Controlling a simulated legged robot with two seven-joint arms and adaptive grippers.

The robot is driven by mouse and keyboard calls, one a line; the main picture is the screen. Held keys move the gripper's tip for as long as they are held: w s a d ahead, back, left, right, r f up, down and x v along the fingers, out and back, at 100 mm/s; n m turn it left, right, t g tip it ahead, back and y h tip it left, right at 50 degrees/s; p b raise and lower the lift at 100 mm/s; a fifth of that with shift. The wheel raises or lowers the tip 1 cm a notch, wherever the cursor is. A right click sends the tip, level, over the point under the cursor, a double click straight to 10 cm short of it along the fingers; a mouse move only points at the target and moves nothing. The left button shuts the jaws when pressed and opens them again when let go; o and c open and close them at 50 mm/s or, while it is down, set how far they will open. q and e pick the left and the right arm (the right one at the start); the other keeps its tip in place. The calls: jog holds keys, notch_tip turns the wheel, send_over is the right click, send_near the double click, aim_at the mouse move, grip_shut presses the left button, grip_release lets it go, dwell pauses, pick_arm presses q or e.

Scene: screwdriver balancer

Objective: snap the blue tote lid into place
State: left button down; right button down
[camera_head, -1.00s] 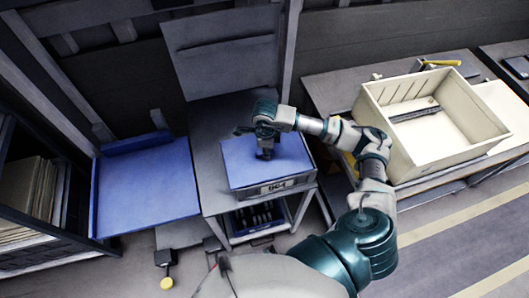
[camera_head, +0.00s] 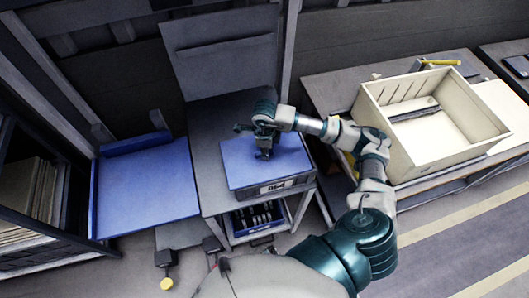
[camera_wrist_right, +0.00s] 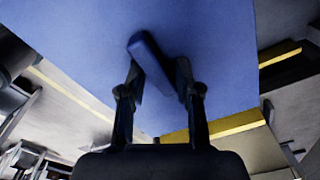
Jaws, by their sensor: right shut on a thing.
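The blue tote lid (camera_head: 233,168) lies flat over a grey tote on the centre workstation. A label (camera_head: 272,188) shows on the tote's front. My right gripper (camera_head: 264,154) points down at the middle of the lid. In the right wrist view, my right gripper (camera_wrist_right: 157,80) is shut on the lid's raised blue handle (camera_wrist_right: 148,55), with a finger on either side. The lid (camera_wrist_right: 225,60) fills the upper part of that view. Whether its rim is fully seated on the tote cannot be told. My left gripper is out of view.
A blue panel surface (camera_head: 145,190) stands left of the workstation. An open cream bin (camera_head: 435,150) sits on the right bench. A blue bin with dark items (camera_head: 256,218) is on the shelf below. A rack of boards (camera_head: 30,195) is at far left.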

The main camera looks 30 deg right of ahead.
jog(key=shift+s+d+f, duration=0.3)
jog(key=shift+d+f, duration=0.1)
jog(key=shift+f, duration=0.35)
jog(key=shift+m, duration=0.4)
jog(key=shift+a+f+b, duration=0.15)
jog(key=shift+f+b, duration=0.15)
jog(key=shift+b, duration=0.1)
dwell(0.4)
jog(key=c, duration=1)
grip_release()
jog(key=o, duration=0.3)
jog(key=shift+w+f, duration=0.1)
jog(key=shift+f, duration=0.05)
jog(key=shift+w+d+f, duration=0.2)
jog(key=shift+w+d, duration=0.05)
jog(key=shift+w, duration=0.3)
jog(key=shift+s+r, duration=0.2)
jog(key=shift+r, duration=0.1)
jog(key=r, duration=1.2)
jog(key=shift+w+a, duration=0.3)
jog(key=shift+w, duration=0.05)
